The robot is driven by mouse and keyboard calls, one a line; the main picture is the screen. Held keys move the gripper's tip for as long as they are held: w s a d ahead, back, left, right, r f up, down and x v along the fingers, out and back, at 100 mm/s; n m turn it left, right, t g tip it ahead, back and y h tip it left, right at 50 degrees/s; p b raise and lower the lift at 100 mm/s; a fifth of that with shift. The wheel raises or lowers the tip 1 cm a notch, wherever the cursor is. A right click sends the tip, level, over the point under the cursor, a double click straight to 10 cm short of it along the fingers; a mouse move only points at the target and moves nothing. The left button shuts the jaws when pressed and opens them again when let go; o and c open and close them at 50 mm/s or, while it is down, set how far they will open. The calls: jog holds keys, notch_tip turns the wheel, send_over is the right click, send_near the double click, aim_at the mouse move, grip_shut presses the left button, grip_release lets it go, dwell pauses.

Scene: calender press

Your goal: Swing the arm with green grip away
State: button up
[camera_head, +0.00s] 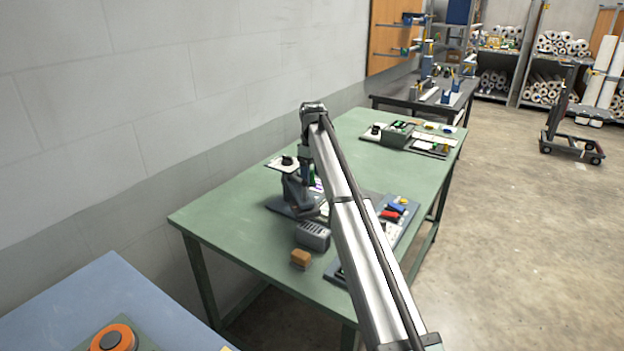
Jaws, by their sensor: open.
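A dark grey press-like device (292,188) stands on the green table, left of my silver arm. A small green part (312,174) shows at its upper right, close against my arm; it looks like the green grip, but it is too small and too covered to be sure. The swing arm that carries it cannot be made out. My gripper (306,165) hangs down from the wrist above the device, beside the green part. It is open. Its fingertips are small and partly hidden, so I cannot tell whether they touch the grip.
The green table (235,215) has free room at its left. A grey slotted block (313,235) and an orange-brown block (301,258) stand near its front. A green-grey box (396,135) stands farther back.

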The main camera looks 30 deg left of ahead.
jog(key=shift+s, duration=0.55)
jog(key=shift+s+a, duration=0.2)
jog(key=shift+s, duration=0.5)
jog(key=shift+s+a, duration=0.2)
jog(key=shift+s, duration=0.25)
jog(key=shift+s+a, duration=0.1)
jog(key=shift+s, duration=0.05)
